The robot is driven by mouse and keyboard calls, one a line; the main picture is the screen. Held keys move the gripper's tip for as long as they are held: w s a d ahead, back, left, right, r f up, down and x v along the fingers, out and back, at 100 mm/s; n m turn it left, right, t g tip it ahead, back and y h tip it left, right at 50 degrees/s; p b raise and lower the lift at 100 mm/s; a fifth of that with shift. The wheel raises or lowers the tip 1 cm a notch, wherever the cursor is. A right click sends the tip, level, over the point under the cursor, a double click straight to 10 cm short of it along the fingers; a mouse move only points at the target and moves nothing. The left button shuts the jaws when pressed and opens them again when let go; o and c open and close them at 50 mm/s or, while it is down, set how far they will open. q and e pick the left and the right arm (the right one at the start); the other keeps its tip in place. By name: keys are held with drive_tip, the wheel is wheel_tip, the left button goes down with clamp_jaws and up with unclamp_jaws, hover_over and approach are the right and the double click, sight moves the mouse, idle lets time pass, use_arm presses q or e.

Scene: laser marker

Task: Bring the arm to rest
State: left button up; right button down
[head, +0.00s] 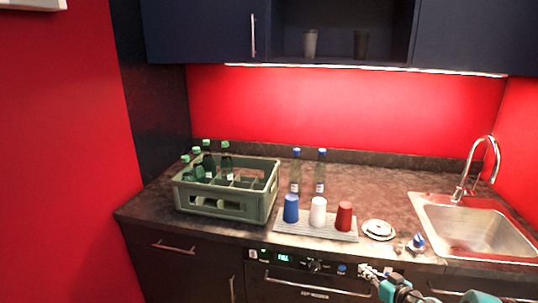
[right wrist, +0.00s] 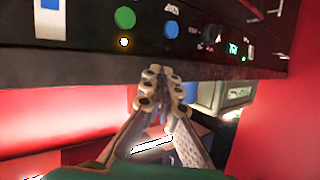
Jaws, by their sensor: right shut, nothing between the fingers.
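My right gripper (head: 368,270) is at the lower right of the head view, in front of the counter's front edge and near the appliance's control panel (head: 300,261). In the right wrist view its two fingers (right wrist: 161,80) are together with nothing between them. The tips are close to the dark panel (right wrist: 90,58), which has a green button (right wrist: 125,17), a blue button (right wrist: 172,29) and a lit display. I cannot tell whether they touch it. My left gripper is not in view.
On the counter (head: 385,183) stand a green crate (head: 228,205) with bottles, two clear bottles (head: 296,172), and blue, white and red cups on a ridged mat (head: 300,230). A small plate (head: 378,230) and a sink (head: 475,226) are at the right.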

drive_tip(key=s+a+r+m+t+h, duration=0.1)
drive_tip(key=r+m+h, duration=0.15)
drive_tip(key=r, duration=0.45)
drive_tip(key=s+r+m+t+h, duration=0.1)
drive_tip(key=s+r+t+h, duration=0.15)
drive_tip(key=r, duration=0.55)
drive_tip(key=s+a+r+m+t+h, duration=0.1)
drive_tip(key=r+h, duration=0.3)
drive_tip(key=r, duration=0.3)
drive_tip(key=s+a+f+n+g+y, duration=0.1)
drive_tip(key=s+a+f+g+y, duration=0.1)
drive_tip(key=s+a+f+g, duration=0.3)
drive_tip(key=s+a+f+n+g+y, duration=0.1)
drive_tip(key=s+a+f+g, duration=0.5)
drive_tip(key=s, duration=1.3)
drive_tip(key=a+f+y, duration=0.1)
drive_tip(key=a+f, duration=0.3)
drive_tip(key=f, duration=0.2)
drive_tip(key=shift+a+y, duration=0.4)
